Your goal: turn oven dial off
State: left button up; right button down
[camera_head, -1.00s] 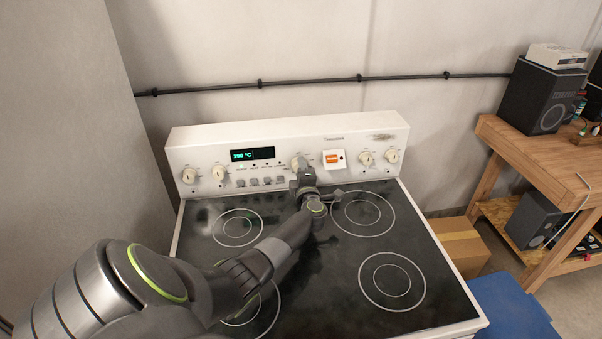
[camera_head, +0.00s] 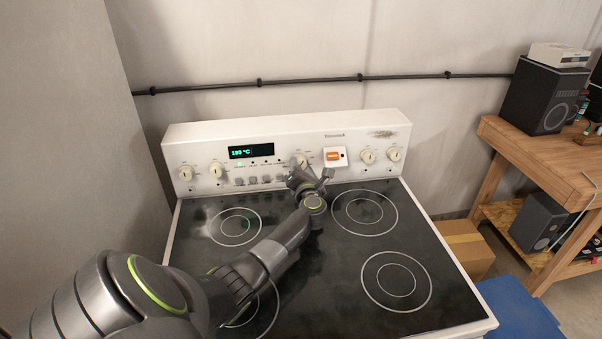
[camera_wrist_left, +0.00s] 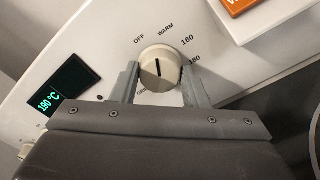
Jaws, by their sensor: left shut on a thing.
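The oven dial (camera_head: 299,160) is a cream round knob with a dark line, on the white back panel of the stove. In the left wrist view the dial (camera_wrist_left: 160,64) shows in full face, with OFF, WARM, 160 and 180 printed around its upper side; lower marks are partly hidden. Its dark line stands nearly vertical in that picture. My left gripper (camera_head: 300,170) is shut on the dial; in the wrist view its fingers (camera_wrist_left: 161,78) lie on either side of it. The display (camera_head: 251,152) reads about 190 °C. My right gripper is out of view.
Other knobs (camera_head: 215,171) sit left and right on the panel. An orange switch (camera_head: 333,156) is just right of the dial. The black glass cooktop (camera_head: 330,270) is bare under my left arm. A wooden bench (camera_head: 545,160) stands to the right.

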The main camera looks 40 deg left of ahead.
pick_arm(q)
jog(key=n+b, duration=0.2)
jog(key=n, duration=0.3)
jog(key=shift+f+b, duration=0.2)
jog(key=shift+b, duration=0.15)
jog(key=shift+n, duration=0.4)
jog(key=o, duration=1)
jog(key=shift+r, duration=0.15)
jog(key=p+v, duration=0.5)
jog(key=v, duration=1.1)
jog(key=shift+s+d, duration=0.15)
jog(key=shift+d, duration=0.2)
jog(key=shift+s+d, duration=0.3)
